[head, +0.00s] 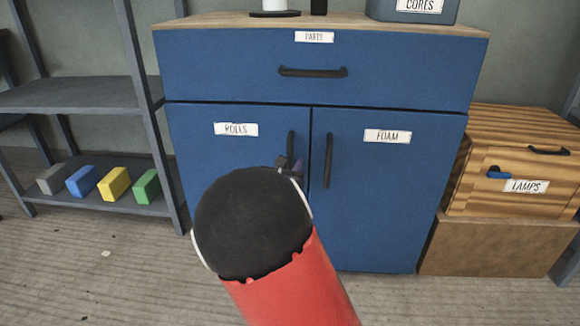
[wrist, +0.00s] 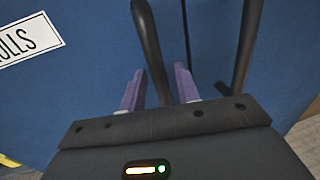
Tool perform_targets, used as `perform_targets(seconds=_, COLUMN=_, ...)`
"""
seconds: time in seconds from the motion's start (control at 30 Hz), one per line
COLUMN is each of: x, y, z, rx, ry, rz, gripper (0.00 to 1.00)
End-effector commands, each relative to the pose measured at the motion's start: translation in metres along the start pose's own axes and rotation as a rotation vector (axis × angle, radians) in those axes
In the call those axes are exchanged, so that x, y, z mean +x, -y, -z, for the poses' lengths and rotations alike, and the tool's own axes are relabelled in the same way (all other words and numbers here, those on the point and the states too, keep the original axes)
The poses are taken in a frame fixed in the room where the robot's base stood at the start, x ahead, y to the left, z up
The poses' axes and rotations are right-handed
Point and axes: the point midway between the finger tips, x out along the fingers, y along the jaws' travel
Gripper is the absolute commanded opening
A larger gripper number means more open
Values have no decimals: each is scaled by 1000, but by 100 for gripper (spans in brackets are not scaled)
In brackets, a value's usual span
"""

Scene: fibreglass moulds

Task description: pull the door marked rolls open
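The door marked ROLLS (head: 215,155) is the left door of the blue cabinet, and it looks shut and flush. Its black upright bar handle (head: 291,143) is near its right edge; my gripper and arm hide the handle's lower part in the head view. My gripper (wrist: 159,72) is open, with its two purple fingers on either side of this handle (wrist: 149,42) in the wrist view. Part of the ROLLS label (wrist: 28,40) shows at the left of the wrist view.
The FOAM door (head: 385,200) with its own handle (head: 328,160) is just to the right. A PARTS drawer (head: 220,65) is above. A shelf rack (head: 75,95) with coloured blocks stands left, and a wooden LAMPS box (head: 510,160) right.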

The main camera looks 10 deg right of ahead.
Motion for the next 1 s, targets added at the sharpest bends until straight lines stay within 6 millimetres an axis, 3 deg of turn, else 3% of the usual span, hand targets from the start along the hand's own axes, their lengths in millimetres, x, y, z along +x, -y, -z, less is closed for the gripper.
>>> perform_targets(seconds=0.3, x=4, y=1, z=0, rx=1, ry=0, rz=1, gripper=32)
perform_targets(seconds=0.57, x=4, y=1, z=0, rx=1, ry=0, rz=1, gripper=0)
perform_targets(seconds=1.0, x=-6, y=-1, z=-3, rx=0, ry=-1, rz=21, gripper=0)
